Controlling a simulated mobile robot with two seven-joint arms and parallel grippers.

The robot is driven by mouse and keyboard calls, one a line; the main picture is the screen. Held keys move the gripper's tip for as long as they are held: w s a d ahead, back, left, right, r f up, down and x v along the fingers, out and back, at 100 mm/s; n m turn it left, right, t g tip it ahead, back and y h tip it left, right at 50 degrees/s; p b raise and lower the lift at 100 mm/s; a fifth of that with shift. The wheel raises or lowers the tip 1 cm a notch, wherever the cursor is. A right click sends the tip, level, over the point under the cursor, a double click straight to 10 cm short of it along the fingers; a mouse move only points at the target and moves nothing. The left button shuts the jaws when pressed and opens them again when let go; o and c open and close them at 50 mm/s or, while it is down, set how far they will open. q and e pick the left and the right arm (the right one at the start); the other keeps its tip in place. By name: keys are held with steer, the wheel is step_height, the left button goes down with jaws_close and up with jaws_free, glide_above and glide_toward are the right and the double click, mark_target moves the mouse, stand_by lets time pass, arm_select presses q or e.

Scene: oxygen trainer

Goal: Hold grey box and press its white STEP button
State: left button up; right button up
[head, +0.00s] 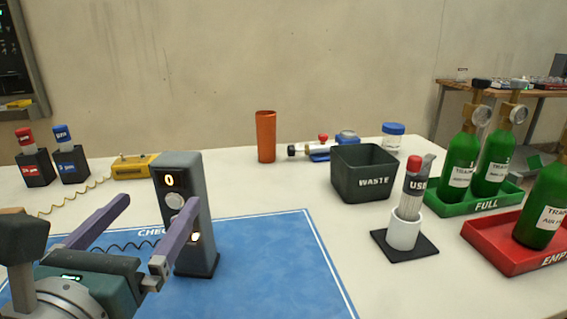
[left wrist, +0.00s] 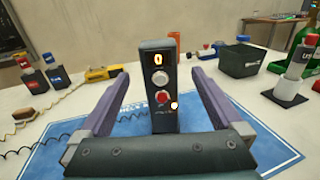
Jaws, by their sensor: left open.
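The grey box (head: 187,225) stands upright on the blue mat (head: 275,255). Its front has a lit display reading 0, a round white button (head: 175,201) under it and a small glowing lamp lower down. In the left wrist view the box (left wrist: 158,55) stands ahead between my fingers, with the white button (left wrist: 160,77) above a red button (left wrist: 162,97). My left gripper (head: 158,203) is open, its two purple fingers reaching toward either side of the box. I cannot tell whether they touch it. My right gripper is not in view.
A yellow device (head: 135,166) with a coiled cord and red and blue bottles in stands are at the left. An orange cup (head: 266,137), a WASTE bin (head: 364,175), a white holder (head: 404,232) and trays of green cylinders (head: 462,165) stand behind and right. The mat's right part is clear.

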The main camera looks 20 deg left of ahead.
mark_target(170, 186)
arm_select(q)
steer(key=x, duration=0.8)
steer(key=shift+w+a+p, duration=0.2)
steer(key=shift+w+p, duration=0.15)
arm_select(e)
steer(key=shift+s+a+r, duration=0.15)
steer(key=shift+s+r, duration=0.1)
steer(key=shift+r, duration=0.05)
arm_select(q)
steer(key=shift+c, duration=0.2)
jaws_close()
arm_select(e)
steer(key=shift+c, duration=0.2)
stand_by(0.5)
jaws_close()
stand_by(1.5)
